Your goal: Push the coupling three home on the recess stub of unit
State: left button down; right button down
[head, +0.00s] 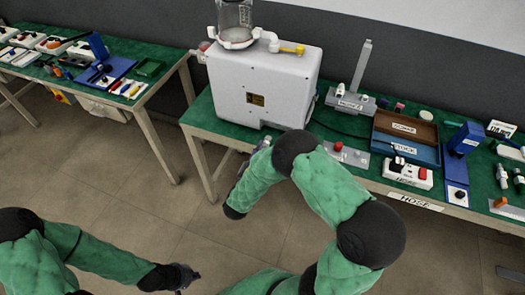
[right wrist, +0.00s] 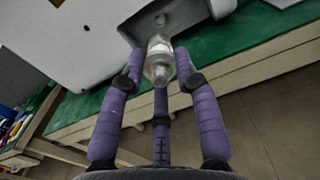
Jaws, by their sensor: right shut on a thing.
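The unit is a white canister pump (head: 262,85) on the green bench, with a clear jar (head: 234,15) on top. In the right wrist view its pale housing (right wrist: 95,40) fills the upper left. A small round stub (right wrist: 160,20) shows in a grey recess of the housing. My right gripper (right wrist: 158,75) has purple fingers shut on a clear and grey coupling (right wrist: 158,62), just in front of the stub. I cannot tell whether coupling and stub touch. In the head view my right gripper (head: 262,146) is below the unit's front, partly behind my arm. My left gripper (head: 188,276) hangs low over the floor, away from the benches.
Right of the unit stand a grey post fixture (head: 352,100), a grey plate with a red knob (head: 340,153), an open box (head: 405,130), a white socket block (head: 408,174) and a blue stand (head: 460,150). The left bench (head: 150,90) holds other parts. The floor between is clear.

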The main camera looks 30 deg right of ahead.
jog(key=shift+b+x, duration=1.3)
jog(key=shift+x, duration=1.95)
